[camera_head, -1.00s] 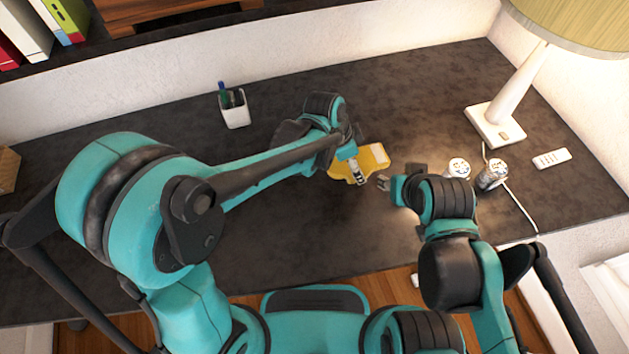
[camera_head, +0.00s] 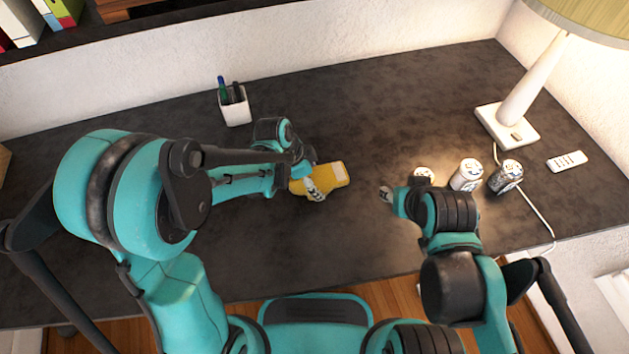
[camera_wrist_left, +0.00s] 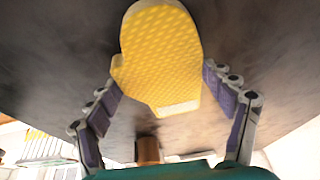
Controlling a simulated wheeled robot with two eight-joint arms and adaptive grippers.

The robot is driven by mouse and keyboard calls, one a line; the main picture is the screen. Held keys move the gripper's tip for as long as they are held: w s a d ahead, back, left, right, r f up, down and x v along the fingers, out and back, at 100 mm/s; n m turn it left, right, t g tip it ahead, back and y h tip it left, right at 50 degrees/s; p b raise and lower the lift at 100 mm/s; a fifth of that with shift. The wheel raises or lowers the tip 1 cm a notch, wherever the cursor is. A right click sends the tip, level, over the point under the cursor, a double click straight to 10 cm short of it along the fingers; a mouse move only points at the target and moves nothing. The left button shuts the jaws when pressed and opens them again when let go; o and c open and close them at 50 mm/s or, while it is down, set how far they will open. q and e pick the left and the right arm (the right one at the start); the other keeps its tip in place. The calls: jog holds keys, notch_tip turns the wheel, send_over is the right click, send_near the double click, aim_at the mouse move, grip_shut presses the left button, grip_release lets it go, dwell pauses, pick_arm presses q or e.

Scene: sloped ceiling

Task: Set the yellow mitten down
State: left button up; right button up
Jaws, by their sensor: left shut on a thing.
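The yellow mitten (camera_head: 333,176) has a pale cuff and shows above the middle of the dark desk in the head view. My left gripper (camera_head: 313,187) is shut on it, coming in from the left. In the left wrist view the mitten (camera_wrist_left: 160,55) hangs between the two fingers of the left gripper (camera_wrist_left: 168,95), cuff toward the gripper. I cannot tell whether it touches the desk. My right gripper (camera_head: 387,194) is to the right of the mitten and apart from it; its finger opening is too small to tell.
Three cans, one light (camera_head: 424,173), one white (camera_head: 467,175) and one dark (camera_head: 507,176), stand beside my right gripper. A lamp (camera_head: 508,125), its cord and a remote (camera_head: 567,161) are at right. A pen cup (camera_head: 235,107) stands at the back left. The desk (camera_head: 380,100) behind the mitten is clear.

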pick_arm(q)
jog(key=shift+f, duration=0.2)
jog(key=o, duration=1.1)
jog(key=shift+r, duration=0.1)
